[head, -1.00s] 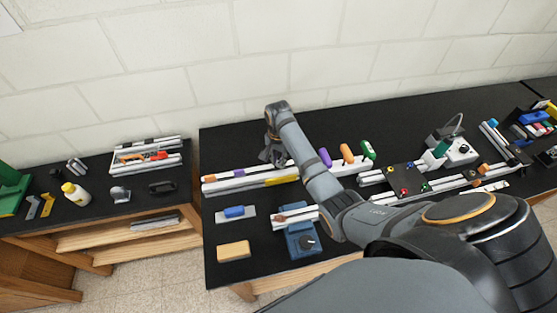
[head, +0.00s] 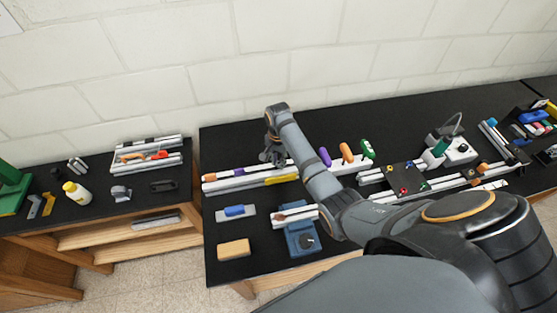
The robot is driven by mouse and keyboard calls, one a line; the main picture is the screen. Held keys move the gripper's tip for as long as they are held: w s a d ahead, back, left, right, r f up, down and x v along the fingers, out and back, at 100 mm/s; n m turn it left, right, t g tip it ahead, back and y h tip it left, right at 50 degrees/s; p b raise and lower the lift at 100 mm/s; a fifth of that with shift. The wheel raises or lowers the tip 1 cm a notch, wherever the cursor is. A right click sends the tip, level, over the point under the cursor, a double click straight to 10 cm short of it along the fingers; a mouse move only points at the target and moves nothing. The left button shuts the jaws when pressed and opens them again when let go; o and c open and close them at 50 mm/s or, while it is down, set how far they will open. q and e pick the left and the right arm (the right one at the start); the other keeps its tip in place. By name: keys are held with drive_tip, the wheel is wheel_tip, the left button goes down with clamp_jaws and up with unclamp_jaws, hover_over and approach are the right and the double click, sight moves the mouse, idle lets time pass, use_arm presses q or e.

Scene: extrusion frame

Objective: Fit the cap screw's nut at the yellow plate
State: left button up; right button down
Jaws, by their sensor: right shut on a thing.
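My right gripper (head: 273,156) is over the rear left part of the black bench, just above the long light rail rack, and is small and dark. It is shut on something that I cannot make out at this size. A yellow piece (head: 282,180) lies along the rack just below the gripper; I cannot tell whether it is the yellow plate. A dark board (head: 407,180) with small red, yellow, blue and green parts sits to the right, among light rails. I cannot make out the cap screw or its nut. My left gripper is not in view.
Purple (head: 325,157), orange (head: 346,152) and green (head: 366,148) handles stand at the rack's right end. A blue device (head: 301,239), an orange-tan block (head: 234,249) and a tray with a blue item (head: 235,212) are in front. The bench's rear strip is clear.

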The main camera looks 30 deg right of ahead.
drive_tip(key=shift+f, duration=0.65)
drive_tip(key=c, duration=1.2)
unclamp_jaws()
drive_tip(key=shift+o, duration=0.2)
wheel_tip(320, 180, up, 12)
